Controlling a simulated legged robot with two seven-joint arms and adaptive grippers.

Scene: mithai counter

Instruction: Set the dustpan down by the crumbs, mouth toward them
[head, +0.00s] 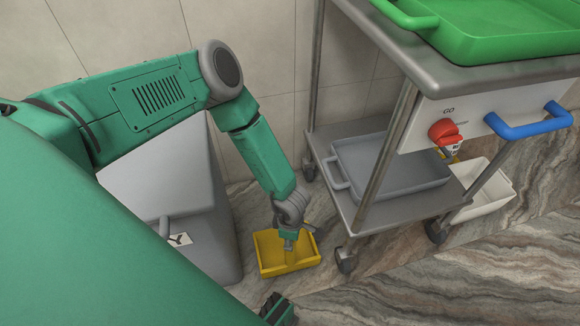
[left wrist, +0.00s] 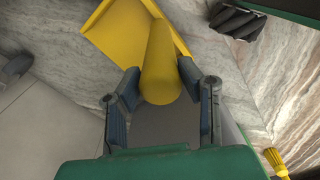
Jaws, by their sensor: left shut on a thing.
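The yellow dustpan (head: 268,259) is at floor level between the grey bin and the trolley in the head view. My left gripper (head: 289,240) points down at it. In the left wrist view, the dustpan's round yellow handle (left wrist: 161,65) lies between the two dark fingers of my left gripper (left wrist: 165,98), which is shut on it. The pan (left wrist: 112,32) spreads beyond the handle at the top. I cannot tell whether it touches the floor or which way its mouth faces. I make out no crumbs.
A grey bin (head: 213,244) stands left of the dustpan. The wheeled trolley (head: 377,212) stands to its right, with a grey tray (head: 390,170) on its lower shelf. A white bin (head: 487,186) is beyond. Streaked floor (head: 430,285) is clear at lower right.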

